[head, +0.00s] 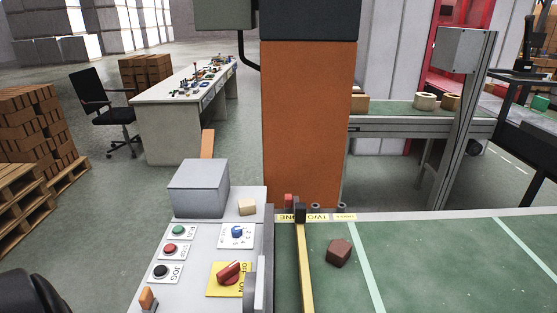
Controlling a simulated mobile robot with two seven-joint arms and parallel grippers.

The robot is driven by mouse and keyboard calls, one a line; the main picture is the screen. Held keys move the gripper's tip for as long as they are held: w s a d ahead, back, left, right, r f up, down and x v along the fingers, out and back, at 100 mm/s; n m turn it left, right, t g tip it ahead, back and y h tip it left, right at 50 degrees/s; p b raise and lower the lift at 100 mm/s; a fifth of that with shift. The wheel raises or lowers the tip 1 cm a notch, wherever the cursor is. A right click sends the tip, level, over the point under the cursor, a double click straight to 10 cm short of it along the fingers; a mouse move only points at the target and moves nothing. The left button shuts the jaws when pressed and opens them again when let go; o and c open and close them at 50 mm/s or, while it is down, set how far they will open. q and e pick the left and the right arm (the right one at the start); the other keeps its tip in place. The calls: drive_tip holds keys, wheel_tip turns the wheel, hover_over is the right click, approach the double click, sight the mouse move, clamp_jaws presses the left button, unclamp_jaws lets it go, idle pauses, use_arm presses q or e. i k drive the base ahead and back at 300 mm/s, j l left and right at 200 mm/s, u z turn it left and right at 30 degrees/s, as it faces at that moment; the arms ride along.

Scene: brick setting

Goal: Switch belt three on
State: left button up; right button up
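A pale control panel (205,262) stands at the lower centre-left. It carries a green button (178,230), a red button (170,248), a black button (161,270) by a JOG label, a blue selector knob (237,231) on a white plate and a red rotary switch (230,272) on a yellow plate. The red switch's handle is slanted; its exact setting is unclear. Small yellow labels ONE (292,217), TWO (317,217) and a third, too small to read surely (344,217), sit at the green belt's (440,260) far edge. Neither gripper is in view.
A grey box (199,188) and small beige block (248,206) are at the panel's back. A yellow bar (304,260) lies across the belt near a brown block (339,253). An orange column (308,120) rises behind. An orange-tipped lever (148,299) is at the panel's front-left.

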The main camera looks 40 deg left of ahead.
sight(229, 276)
drive_tip(key=u, duration=1.65)
